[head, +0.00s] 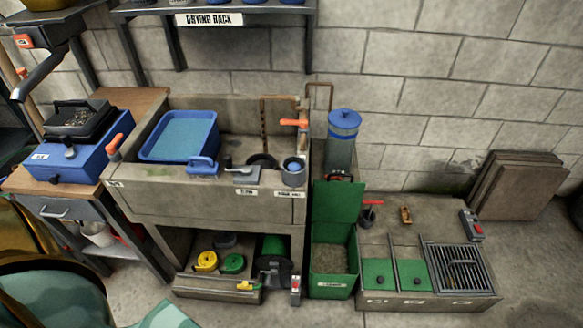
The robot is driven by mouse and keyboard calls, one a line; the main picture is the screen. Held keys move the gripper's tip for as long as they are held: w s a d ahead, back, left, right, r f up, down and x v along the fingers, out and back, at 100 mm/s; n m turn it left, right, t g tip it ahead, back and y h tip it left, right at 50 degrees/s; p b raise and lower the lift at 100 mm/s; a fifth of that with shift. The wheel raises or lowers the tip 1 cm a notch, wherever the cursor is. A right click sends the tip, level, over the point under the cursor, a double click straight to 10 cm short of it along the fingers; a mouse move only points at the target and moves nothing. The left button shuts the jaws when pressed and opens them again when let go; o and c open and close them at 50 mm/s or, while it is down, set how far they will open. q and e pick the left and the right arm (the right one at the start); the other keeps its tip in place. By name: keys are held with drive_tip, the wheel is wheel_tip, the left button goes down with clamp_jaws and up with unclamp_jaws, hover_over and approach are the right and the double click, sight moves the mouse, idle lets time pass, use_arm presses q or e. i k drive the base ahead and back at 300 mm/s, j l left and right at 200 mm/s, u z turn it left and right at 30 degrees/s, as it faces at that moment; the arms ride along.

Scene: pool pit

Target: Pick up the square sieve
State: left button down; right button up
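A dark square frame (78,119) with greyish, grainy stuff inside sits on top of a blue box (75,157) on the wooden bench at the left. It looks the most like a square sieve, but its mesh is too small to make out. A blue rectangular tray (180,137) with a paler inside rests in the left part of the stone sink; I cannot tell whether its bottom is mesh. Neither of my grippers shows in the head view.
The stone sink (215,203) stands in the middle, with an orange-handled tap (294,123). A green bin (332,259) with its lid up stands right of it. A low stone block (428,303) with green panels and a grate (459,266) is farther right. Bare floor shows at the right.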

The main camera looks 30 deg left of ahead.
sight(79, 118)
drive_tip(key=u, duration=2.35)
